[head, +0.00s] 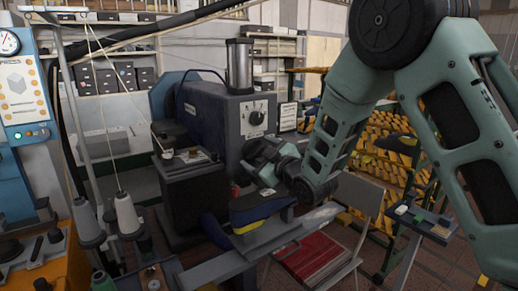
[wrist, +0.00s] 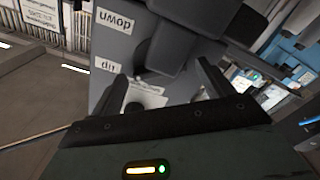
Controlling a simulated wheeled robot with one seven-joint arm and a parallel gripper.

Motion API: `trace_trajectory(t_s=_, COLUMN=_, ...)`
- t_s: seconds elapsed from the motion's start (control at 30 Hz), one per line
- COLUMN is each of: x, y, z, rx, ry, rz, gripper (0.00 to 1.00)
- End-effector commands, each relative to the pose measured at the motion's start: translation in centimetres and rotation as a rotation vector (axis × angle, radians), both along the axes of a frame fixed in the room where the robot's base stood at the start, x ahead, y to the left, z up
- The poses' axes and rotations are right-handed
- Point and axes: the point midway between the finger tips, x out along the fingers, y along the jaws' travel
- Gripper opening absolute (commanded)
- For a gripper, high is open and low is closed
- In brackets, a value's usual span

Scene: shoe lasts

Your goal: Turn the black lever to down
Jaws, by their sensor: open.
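My gripper (wrist: 164,84) is open, with its two dark fingers apart in the wrist view. It faces a grey panel (wrist: 128,45) that appears upside down, with a "down" label (wrist: 113,21) nearer the top and an "up" label (wrist: 108,65) below it. A dark block (wrist: 188,45), which looks like the black lever, lies beyond the fingers to the right of the labels. I cannot tell its exact position or whether a finger touches it. In the head view my gripper (head: 258,158) is at the machine's front, where the lever cannot be made out.
Thread cones (head: 126,212) are at left, and a rack (head: 385,150) is behind my arm.

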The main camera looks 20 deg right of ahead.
Motion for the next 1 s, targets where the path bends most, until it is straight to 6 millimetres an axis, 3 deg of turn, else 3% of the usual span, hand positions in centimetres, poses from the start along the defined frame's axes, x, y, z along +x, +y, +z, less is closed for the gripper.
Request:
trace_trajectory(t_s=0.33, x=0.35, y=0.13, z=-0.04, rx=0.000, ry=0.001, rz=0.001, gripper=0.77)
trace_trajectory(t_s=0.5, x=0.34, y=0.13, z=-0.04, rx=0.000, ry=0.001, rz=0.001, gripper=0.35)
trace_trajectory(t_s=1.0, x=0.33, y=0.02, z=-0.37, rx=0.108, ry=0.034, rz=0.000, gripper=0.35)
